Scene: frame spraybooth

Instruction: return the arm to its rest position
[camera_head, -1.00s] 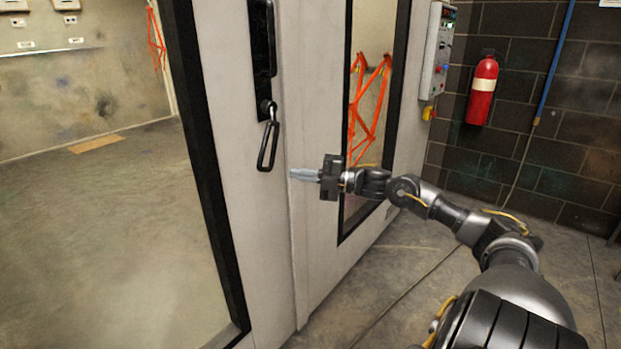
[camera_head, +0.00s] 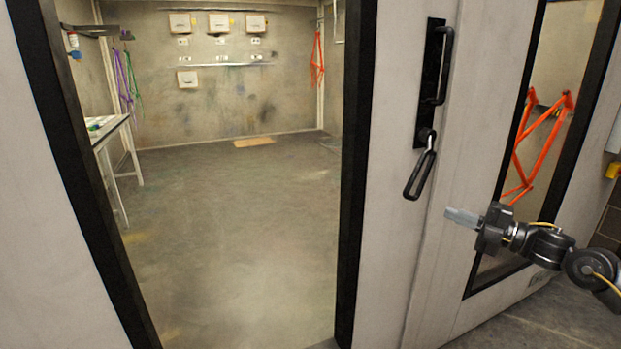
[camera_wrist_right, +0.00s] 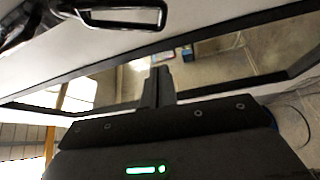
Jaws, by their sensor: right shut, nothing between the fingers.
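My right gripper (camera_head: 462,217) is in the head view at the right, with its arm coming in from the right edge. Its fingers are together and empty, pointing left in front of the pale door panel. It is right of and a little below the black door lever (camera_head: 420,174), apart from it. In the right wrist view the closed fingers (camera_wrist_right: 158,85) show at the middle, and the black lever loop (camera_wrist_right: 125,14) shows at the top left. My left gripper is not in the head view.
Through the glass are a bare floor (camera_head: 230,230), a white table (camera_head: 112,130) at the left and wall boxes. An orange bicycle frame (camera_head: 545,140) shows in the narrow window at the right.

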